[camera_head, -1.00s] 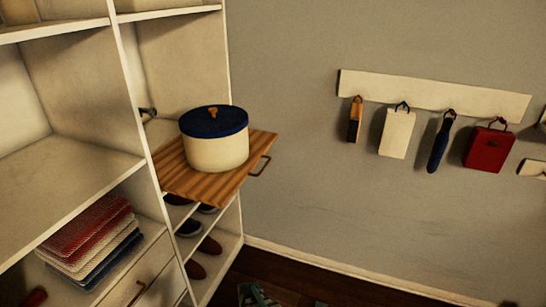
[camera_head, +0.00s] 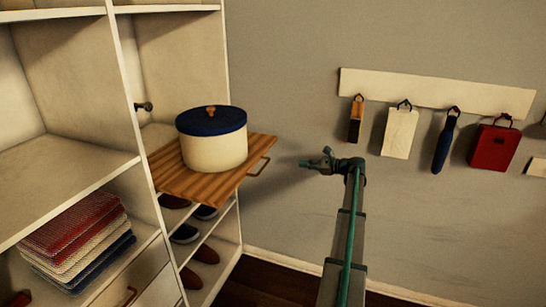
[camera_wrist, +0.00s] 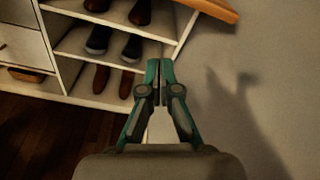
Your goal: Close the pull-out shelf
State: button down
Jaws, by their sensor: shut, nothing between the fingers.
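The pull-out shelf (camera_head: 190,186) is a striped wooden board sticking out of the white cabinet, with a small handle (camera_head: 259,166) on its front edge. A cream pot with a blue lid (camera_head: 213,142) stands upright on it. My gripper (camera_head: 304,163) is in front of the shelf, a little right of the handle and apart from it in the head view. In the wrist view my gripper (camera_wrist: 153,66) has its fingers together and empty. A wooden edge of the shelf (camera_wrist: 214,9) shows at the top of that view; the handle is not visible there.
Shoes (camera_wrist: 126,46) sit on racks below the shelf. Folded cloths (camera_head: 80,240) lie in the left compartment. A wall rack (camera_head: 435,92) with several hanging items is at right. The wall between the shelf and rack is bare.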

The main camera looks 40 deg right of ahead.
notch_tip(320, 180, up, 3)
jog(key=m+t+y, duration=0.1)
jog(key=m, duration=0.2)
jog(key=p, duration=0.3)
send_near(267, 151)
jog(key=shift+m, duration=0.4)
jog(key=x, duration=0.7)
jog(key=shift+a, duration=0.1)
jog(key=shift+w, duration=0.2)
